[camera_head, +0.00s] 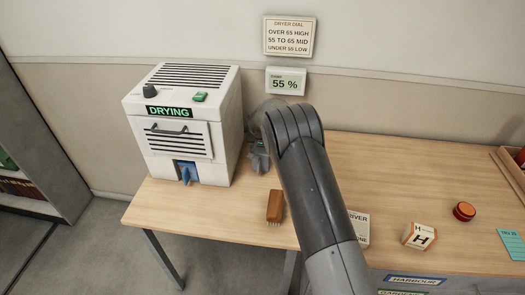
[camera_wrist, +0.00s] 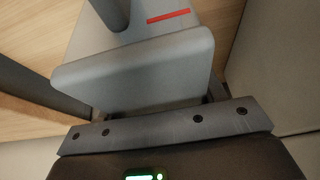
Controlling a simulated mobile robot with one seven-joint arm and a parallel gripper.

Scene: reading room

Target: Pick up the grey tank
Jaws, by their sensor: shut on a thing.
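The grey tank (camera_wrist: 135,72) fills the middle of the wrist view, a pale grey block with a rounded front part and a short red line on its top. My gripper (camera_head: 258,148) is shut on it, right of the white dryer (camera_head: 185,135). In the head view my arm hides most of that spot, and only a small grey shape shows at the gripper. I cannot tell whether the tank touches the table (camera_head: 385,165). The fingertips are not clear in either view.
A wooden brush (camera_head: 275,206) lies near the front edge. Right of my arm are a partly hidden card (camera_head: 358,228), a lettered block (camera_head: 420,236) and a round orange-brown object (camera_head: 464,211). The wall behind carries a dial sign (camera_head: 289,37) and a 55 % display (camera_head: 286,81).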

